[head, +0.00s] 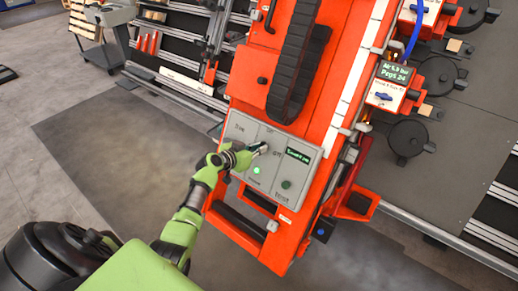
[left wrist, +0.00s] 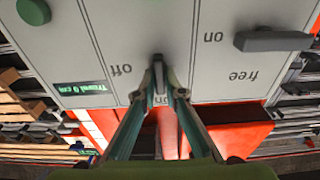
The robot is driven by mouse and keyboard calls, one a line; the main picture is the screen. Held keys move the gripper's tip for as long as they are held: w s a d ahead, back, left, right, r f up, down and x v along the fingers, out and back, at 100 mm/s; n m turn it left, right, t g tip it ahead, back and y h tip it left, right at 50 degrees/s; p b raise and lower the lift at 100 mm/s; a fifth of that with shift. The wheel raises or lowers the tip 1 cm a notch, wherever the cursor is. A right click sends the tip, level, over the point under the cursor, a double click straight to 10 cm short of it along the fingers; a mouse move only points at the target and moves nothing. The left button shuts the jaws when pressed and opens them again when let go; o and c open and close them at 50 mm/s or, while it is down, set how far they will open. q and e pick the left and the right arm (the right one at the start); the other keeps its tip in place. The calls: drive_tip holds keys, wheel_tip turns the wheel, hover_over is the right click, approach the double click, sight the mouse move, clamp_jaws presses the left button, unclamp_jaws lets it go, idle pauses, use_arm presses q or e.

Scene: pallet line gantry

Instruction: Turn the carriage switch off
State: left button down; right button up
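The carriage switch (left wrist: 158,62) is a small dark knob with a narrow handle on a grey control panel (head: 240,189). In the left wrist view the panel appears upside down, with "off" to the left of the knob and "on" partly hidden between my fingers. My left gripper (head: 262,149) is at the panel's upper middle. In the left wrist view its fingertips (left wrist: 166,88) are close together on either side of the switch handle and look shut on it. The handle seems to point toward "on", but the fingers partly cover it. My right gripper is not in view.
A lever switch (left wrist: 272,40) marked "free" and "on" sits beside it. The panel also has a small display (left wrist: 82,87), a lit green button (head: 256,170) and a dark green button (head: 286,184). The orange carriage (head: 262,252) surrounds the panel, with a black cable chain (head: 298,60) above.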

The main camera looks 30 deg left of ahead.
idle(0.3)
use_arm(q)
drive_tip(key=shift+n, duration=0.3)
drive_tip(key=n+p, duration=0.1)
drive_tip(key=n, duration=0.2)
drive_tip(key=n+p, duration=0.2)
drive_tip(key=n, duration=0.2)
drive_tip(key=shift+r+n+y, duration=0.1)
drive_tip(key=shift+n+y, duration=0.3)
drive_tip(key=n+p, duration=0.3)
drive_tip(key=n, duration=0.2)
drive_tip(key=shift+n+g, duration=0.3)
drive_tip(key=n+p, duration=0.2)
drive_tip(key=n, duration=0.2)
drive_tip(key=shift+a+y, duration=0.1)
drive_tip(key=shift+y, duration=0.2)
drive_tip(key=shift+f+n, duration=0.2)
drive_tip(key=shift+n, duration=0.2)
